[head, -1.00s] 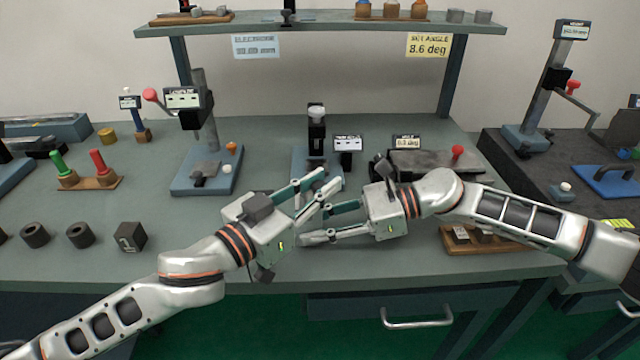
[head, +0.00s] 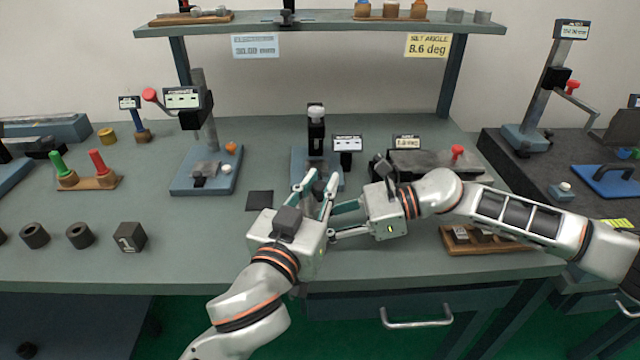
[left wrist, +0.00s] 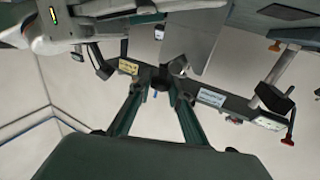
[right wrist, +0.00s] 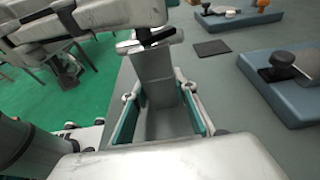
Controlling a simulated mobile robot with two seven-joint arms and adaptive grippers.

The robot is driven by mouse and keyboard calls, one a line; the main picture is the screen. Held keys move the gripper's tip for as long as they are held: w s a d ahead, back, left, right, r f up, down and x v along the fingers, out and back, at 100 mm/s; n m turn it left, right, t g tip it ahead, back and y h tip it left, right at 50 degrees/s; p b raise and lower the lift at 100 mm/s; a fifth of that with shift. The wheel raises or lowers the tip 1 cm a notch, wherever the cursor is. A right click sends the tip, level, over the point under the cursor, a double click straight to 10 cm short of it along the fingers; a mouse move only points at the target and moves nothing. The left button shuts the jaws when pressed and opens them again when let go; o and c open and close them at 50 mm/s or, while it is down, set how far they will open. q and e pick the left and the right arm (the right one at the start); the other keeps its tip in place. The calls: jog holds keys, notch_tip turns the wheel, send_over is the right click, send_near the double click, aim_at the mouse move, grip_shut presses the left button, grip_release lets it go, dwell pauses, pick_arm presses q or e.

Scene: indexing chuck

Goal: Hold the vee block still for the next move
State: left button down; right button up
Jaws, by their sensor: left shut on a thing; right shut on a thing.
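The vee block (right wrist: 155,100), a long grey block, stands between the fingers of my right gripper (right wrist: 158,92) in the right wrist view. My right gripper is shut on it and also shows in the head view (head: 338,218), where the block is mostly hidden by the grippers. My left gripper (head: 318,186) is shut on a small dark round knob (left wrist: 173,87) at the far end of the block. The left wrist view shows its two fingers closing towards this knob, with a grey face, probably the block, just above. I cannot tell how the knob joins the block.
A dark square pad (head: 260,201) lies left of the grippers. Behind them stands a blue-based device (head: 317,140) with a small display (head: 347,143). A wooden tray (head: 480,241) is right, under my right arm. The bench's left front holds dark cylinders and a numbered cube (head: 129,237).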

dwell(0.3)
pick_arm(q)
jog(key=c, duration=1.9)
grip_release()
jog(key=shift+v, duration=3.8)
jog(key=shift+d, duration=0.1)
